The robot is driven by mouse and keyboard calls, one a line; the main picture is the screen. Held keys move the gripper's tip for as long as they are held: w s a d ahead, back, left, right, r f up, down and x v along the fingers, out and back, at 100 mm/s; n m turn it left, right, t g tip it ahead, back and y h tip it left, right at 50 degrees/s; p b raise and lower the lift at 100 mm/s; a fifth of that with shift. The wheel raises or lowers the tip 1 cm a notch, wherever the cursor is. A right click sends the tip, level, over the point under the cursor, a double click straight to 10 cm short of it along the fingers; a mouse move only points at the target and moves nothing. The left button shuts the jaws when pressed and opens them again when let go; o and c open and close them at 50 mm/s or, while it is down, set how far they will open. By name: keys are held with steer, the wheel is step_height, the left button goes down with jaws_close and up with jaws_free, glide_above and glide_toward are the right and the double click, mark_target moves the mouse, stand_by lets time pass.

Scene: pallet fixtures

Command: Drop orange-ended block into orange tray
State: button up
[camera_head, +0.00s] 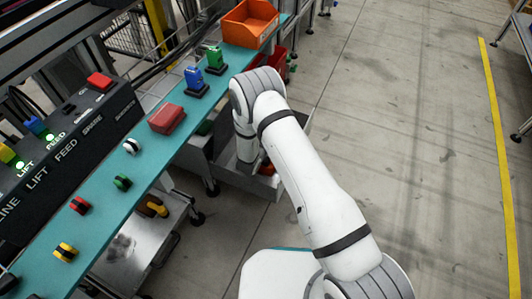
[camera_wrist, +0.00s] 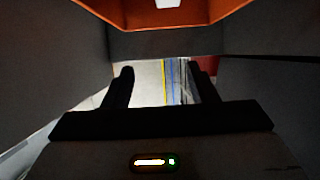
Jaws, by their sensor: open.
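Other banded blocks on the bench are red (camera_head: 80,205), green (camera_head: 122,183) and white (camera_head: 132,146). A red box (camera_head: 167,118), a blue piece (camera_head: 195,82) and a green piece (camera_head: 215,60) stand farther along. A grey bin (camera_head: 233,178) is below.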

step_height(320, 180, up, 10)
steer(key=p, duration=0.4)
stand_by(0.3)
